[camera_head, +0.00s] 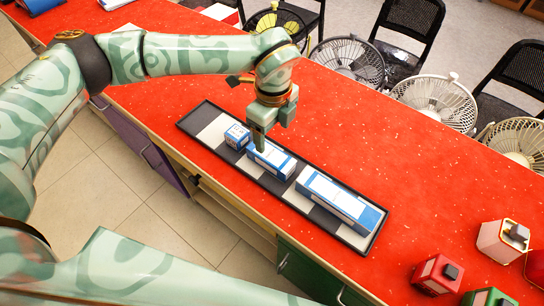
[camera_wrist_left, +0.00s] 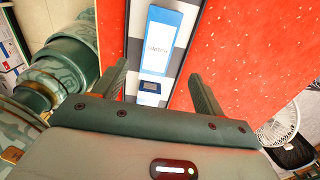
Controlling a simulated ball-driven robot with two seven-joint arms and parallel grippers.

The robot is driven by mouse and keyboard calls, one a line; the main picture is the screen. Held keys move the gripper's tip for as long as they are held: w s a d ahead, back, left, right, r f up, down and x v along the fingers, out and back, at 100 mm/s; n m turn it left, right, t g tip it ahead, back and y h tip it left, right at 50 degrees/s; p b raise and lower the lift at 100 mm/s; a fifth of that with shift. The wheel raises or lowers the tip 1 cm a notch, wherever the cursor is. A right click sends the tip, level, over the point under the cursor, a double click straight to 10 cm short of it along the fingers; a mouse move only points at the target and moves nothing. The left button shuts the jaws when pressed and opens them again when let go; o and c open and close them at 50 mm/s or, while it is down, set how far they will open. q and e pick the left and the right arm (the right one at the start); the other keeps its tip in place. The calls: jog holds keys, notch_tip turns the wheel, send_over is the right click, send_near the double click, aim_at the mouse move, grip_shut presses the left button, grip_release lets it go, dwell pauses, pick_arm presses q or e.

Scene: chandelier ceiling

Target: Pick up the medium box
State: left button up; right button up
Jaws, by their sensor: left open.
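The medium box (camera_head: 271,158) is blue and white. It stands in the middle of a long dark tray (camera_head: 196,122) on the red counter, between a smaller box (camera_head: 237,136) and a longer box (camera_head: 340,197). My left gripper (camera_head: 260,147) is above the medium box, pointing down and hiding part of it. It is open, with no box held. In the left wrist view the gripper (camera_wrist_left: 162,88) has its fingers spread, with a blue and white box (camera_wrist_left: 160,48) in line with the gap. I cannot tell which box that is. My right gripper is not in view.
Red box-like items (camera_head: 437,274) and a white one (camera_head: 502,241) stand at the lower right of the counter. Fans (camera_head: 347,62) and black chairs (camera_head: 410,27) line the far edge. The red counter beyond the tray is clear.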

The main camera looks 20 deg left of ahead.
aim_at(271, 154)
pick_arm(q)
notch_tip(271, 154, down, 4)
jog(key=shift+w+r, duration=0.1)
jog(key=shift+r, duration=0.1)
jog(key=shift+f+b, duration=0.35)
jog(key=shift+f, duration=0.1)
jog(key=f, duration=0.1)
jog(key=f+b, duration=0.1)
jog(key=f, duration=0.3)
jog(key=shift+s+a, duration=0.15)
jog(key=shift+s, duration=0.15)
jog(key=shift+c, duration=0.3)
jog(key=shift+r, duration=0.1)
jog(key=c, duration=1.1)
